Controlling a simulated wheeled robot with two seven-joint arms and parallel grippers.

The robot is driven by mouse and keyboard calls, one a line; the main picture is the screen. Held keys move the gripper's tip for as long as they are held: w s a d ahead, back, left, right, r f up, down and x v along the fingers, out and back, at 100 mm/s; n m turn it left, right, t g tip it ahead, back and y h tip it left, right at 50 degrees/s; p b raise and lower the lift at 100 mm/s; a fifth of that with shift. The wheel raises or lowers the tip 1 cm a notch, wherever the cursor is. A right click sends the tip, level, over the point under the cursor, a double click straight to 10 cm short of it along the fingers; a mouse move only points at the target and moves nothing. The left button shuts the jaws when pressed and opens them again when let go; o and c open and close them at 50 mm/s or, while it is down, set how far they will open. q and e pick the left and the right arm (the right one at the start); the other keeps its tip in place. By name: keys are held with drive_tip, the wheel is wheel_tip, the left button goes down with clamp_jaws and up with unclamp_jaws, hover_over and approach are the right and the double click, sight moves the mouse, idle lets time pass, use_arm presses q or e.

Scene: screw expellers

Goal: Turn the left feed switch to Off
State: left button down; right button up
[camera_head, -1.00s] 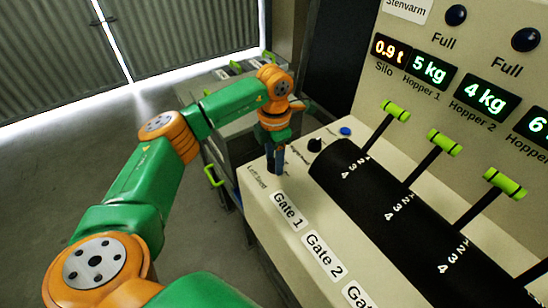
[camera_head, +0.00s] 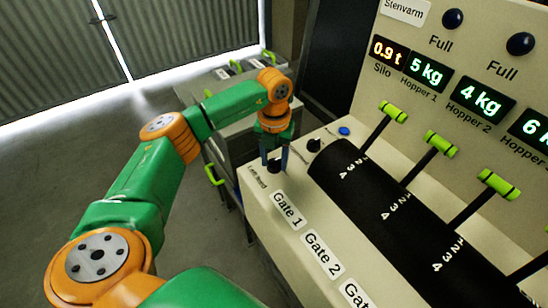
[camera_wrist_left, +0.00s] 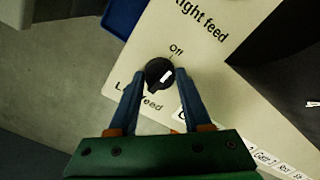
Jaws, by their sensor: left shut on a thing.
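The left feed switch is a black round knob with a white mark (camera_wrist_left: 158,72) in the left wrist view. The word "Off" is printed above and right of it; the mark sits on the knob's right side, and I cannot tell if it lines up exactly with Off. The "Left feed" label is partly hidden by my fingers. My left gripper (camera_wrist_left: 159,80) has one blue finger on each side of the knob, shut on it. In the head view the left gripper (camera_head: 275,164) points down at the panel's far left corner, with the knob showing between the fingers. My right gripper is out of view.
Another black knob (camera_head: 314,145) and a blue button (camera_head: 344,131) lie just right of the gripper. Levers with green handles (camera_head: 393,112) rise from a black curved cover (camera_head: 380,215). A Gate 1 label (camera_head: 287,209) is in front. Open floor lies left.

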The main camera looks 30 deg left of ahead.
sight(274, 160)
use_arm(q)
drive_tip(key=shift+n, duration=0.6)
drive_tip(key=shift+c, duration=1.7)
unclamp_jaws()
drive_tip(key=shift+w+r, duration=0.1)
drive_tip(key=shift+r, duration=0.25)
wheel_tip(274, 160, up, 6)
drive_tip(key=shift+r+b, duration=0.25)
drive_tip(key=shift+b, duration=0.4)
drive_tip(key=shift+f, duration=0.1)
